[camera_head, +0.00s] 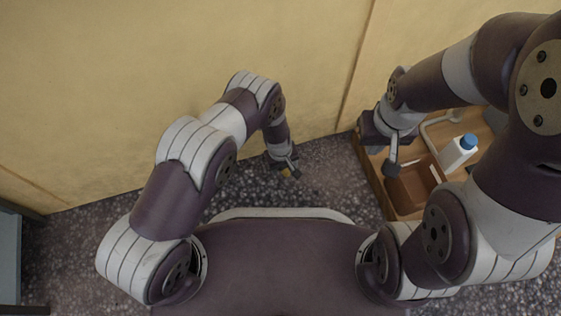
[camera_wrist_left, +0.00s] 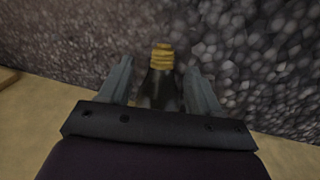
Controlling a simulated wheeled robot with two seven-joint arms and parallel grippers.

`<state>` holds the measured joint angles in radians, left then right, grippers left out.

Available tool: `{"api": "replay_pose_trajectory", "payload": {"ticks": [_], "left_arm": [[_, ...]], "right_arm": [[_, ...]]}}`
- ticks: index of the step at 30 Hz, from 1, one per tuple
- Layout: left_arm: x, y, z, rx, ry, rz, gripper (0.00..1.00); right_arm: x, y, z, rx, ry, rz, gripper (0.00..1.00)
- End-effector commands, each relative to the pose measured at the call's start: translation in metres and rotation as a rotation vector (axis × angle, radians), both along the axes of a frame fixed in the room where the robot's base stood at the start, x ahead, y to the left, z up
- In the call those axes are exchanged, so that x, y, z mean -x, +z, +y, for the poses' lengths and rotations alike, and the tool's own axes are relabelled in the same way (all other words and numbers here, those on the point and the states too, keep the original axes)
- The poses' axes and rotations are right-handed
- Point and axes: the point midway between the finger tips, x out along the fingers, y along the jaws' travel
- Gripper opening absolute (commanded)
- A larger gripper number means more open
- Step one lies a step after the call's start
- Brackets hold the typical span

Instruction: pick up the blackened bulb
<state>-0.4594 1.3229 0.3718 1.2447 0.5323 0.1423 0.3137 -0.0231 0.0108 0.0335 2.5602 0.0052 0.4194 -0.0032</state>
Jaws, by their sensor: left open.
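The blackened bulb (camera_wrist_left: 162,92) is in the left wrist view, with dark glass and a brass-coloured screw base (camera_wrist_left: 162,56) pointing away from the palm. My left gripper (camera_wrist_left: 160,66) is open, with one finger on each side of the bulb and visible gaps between them. In the head view my left gripper (camera_head: 287,167) is low over the dark speckled floor, near the yellow wall. A small yellow bit of the bulb (camera_head: 286,172) shows there; the rest is hidden. My right gripper (camera_head: 385,150) is over the wooden surface; its jaw opening is not clear.
A wooden surface (camera_head: 375,187) with a raised edge stands at the right. It carries a white bottle with a blue cap (camera_head: 458,152) and a brown tray (camera_head: 410,190). The yellow wall (camera_head: 150,90) runs behind my left arm. Speckled floor (camera_head: 325,185) is bare around the left gripper.

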Motion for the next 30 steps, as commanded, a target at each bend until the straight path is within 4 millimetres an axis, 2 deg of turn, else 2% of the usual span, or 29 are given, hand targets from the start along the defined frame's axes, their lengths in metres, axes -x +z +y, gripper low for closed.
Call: {"api": "replay_pose_trajectory", "payload": {"ticks": [1, 7, 8, 12, 13, 23, 26, 30], "left_arm": [[0.0, -0.014, -0.001, 0.001, 0.0, 0.0, 0.63], [-0.001, -0.01, -0.002, 0.001, 0.0, -0.001, 0.63], [-0.001, -0.01, -0.002, 0.001, 0.0, -0.001, 0.6], [-0.001, -0.01, -0.002, 0.001, 0.0, -0.001, 0.14], [-0.001, -0.01, -0.002, 0.001, 0.0, -0.001, 0.12], [-0.001, -0.009, -0.002, 0.001, 0.0, -0.001, 0.12], [-0.001, 0.0, -0.002, 0.001, 0.0, -0.001, 0.12], [-0.001, 0.024, -0.002, 0.001, 0.0, -0.001, 0.12]], "right_arm": [[0.0, -0.012, 0.0, 0.0, 0.0, 0.0, 0.0], [0.0, -0.008, 0.0, 0.0, 0.0, -0.001, 0.0], [0.0, -0.008, 0.0, 0.0, 0.0, -0.001, 0.0], [0.0, -0.008, 0.0, 0.0, 0.0, -0.001, 0.0], [0.0, -0.008, 0.0, 0.0, 0.0, -0.001, 0.0], [0.0, -0.007, 0.0, 0.0, 0.0, -0.001, 0.0], [0.0, 0.001, 0.0, 0.0, 0.0, -0.001, 0.0], [0.0, 0.021, 0.0, 0.0, 0.0, -0.001, 0.0]]}}
